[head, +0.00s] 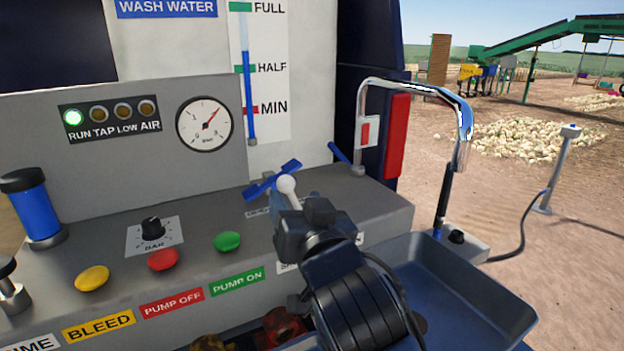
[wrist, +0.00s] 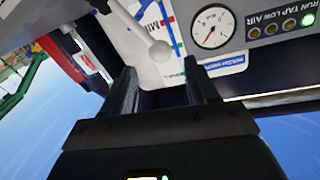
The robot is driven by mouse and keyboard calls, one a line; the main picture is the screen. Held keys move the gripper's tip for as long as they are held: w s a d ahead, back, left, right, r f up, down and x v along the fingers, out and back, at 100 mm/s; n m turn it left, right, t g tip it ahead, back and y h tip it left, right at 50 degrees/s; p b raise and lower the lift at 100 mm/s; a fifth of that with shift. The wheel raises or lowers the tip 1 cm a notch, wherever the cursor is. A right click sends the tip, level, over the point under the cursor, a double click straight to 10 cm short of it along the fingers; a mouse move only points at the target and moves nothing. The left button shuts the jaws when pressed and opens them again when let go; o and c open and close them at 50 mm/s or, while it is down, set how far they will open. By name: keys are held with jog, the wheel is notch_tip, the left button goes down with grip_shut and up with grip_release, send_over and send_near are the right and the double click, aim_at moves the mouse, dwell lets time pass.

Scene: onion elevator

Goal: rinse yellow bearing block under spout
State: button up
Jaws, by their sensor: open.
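My gripper (head: 300,212) is over the panel, beside a white ball knob on a lever (head: 287,184). In the wrist view its two fingers (wrist: 160,80) are open with nothing between them; the white knob (wrist: 160,50) shows just past the tips. I cannot tell whether they touch it. The chrome spout (head: 440,90) arches over the blue-grey basin (head: 500,318) at right. Whether water runs from it is unclear. I cannot make out a yellow bearing block for sure; a dull yellowish part (head: 208,343) and a reddish part (head: 283,324) show at the bottom, partly hidden.
A blue cross-handle valve (head: 270,180) is behind the knob. Yellow (head: 92,278), red (head: 163,258) and green (head: 227,241) buttons are on the panel at left. A black handle (head: 442,205) stands at the basin's back edge. The basin's visible floor looks empty.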

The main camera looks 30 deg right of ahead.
aim_at(288, 188)
jog(key=w, duration=0.2)
jog(key=w+d+p, duration=0.1)
jog(key=w, duration=0.4)
jog(key=shift+w+d, duration=0.15)
jog(key=shift+w, duration=0.05)
grip_shut()
dwell(0.4)
